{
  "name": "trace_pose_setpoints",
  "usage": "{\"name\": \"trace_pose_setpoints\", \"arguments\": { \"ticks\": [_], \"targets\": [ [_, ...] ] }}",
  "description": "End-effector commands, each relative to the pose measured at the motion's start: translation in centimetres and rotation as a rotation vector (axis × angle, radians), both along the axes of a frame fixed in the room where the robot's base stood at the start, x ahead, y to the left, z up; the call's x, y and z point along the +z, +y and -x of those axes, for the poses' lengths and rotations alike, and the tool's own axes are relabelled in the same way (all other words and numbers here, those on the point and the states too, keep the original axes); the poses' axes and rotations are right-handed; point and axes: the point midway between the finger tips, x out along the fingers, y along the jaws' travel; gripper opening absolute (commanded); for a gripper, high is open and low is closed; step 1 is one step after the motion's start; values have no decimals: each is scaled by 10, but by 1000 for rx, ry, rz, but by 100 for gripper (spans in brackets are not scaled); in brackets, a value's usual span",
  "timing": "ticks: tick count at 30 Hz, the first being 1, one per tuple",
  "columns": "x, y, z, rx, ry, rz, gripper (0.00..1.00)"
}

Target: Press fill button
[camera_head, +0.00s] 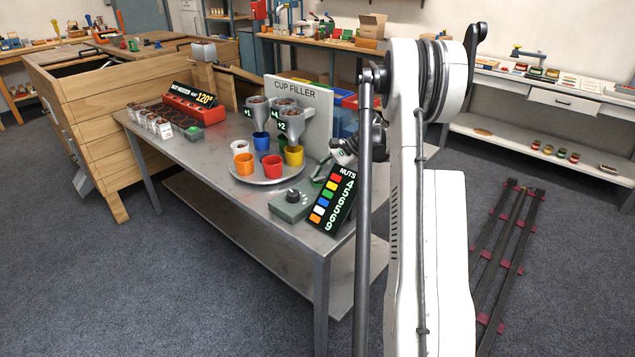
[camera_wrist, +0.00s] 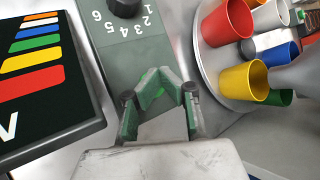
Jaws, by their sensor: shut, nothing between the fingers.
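The grey-green control box (camera_head: 289,207) sits on the metal table's near side, next to the turntable. It also shows in the wrist view (camera_wrist: 113,48), with a black dial (camera_wrist: 124,4) and white numbers around it. My gripper (camera_wrist: 159,72) is shut and empty over the near end of the box, its fingertips together. A green patch shows between and around the fingers; it may be the fill button, but the fingers cover most of it. I cannot tell whether the fingertips touch the button. In the head view my arm partly hides the gripper.
A black NUTS board (camera_head: 331,203) with coloured bars stands close beside the box. On the other side, a round plate (camera_head: 266,179) carries several coloured cups under the CUP FILLER funnels (camera_head: 289,120). A red warmer (camera_head: 194,106) sits farther along the table (camera_head: 205,157).

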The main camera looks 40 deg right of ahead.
Motion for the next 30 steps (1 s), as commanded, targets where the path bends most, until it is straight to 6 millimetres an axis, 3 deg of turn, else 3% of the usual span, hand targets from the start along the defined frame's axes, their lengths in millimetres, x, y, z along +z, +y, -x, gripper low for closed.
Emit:
{"name": "trace_pose_setpoints", "arguments": {
  "ticks": [30],
  "targets": [
    [25, 0, 0, 0, 0, 0, 0]
  ]
}}
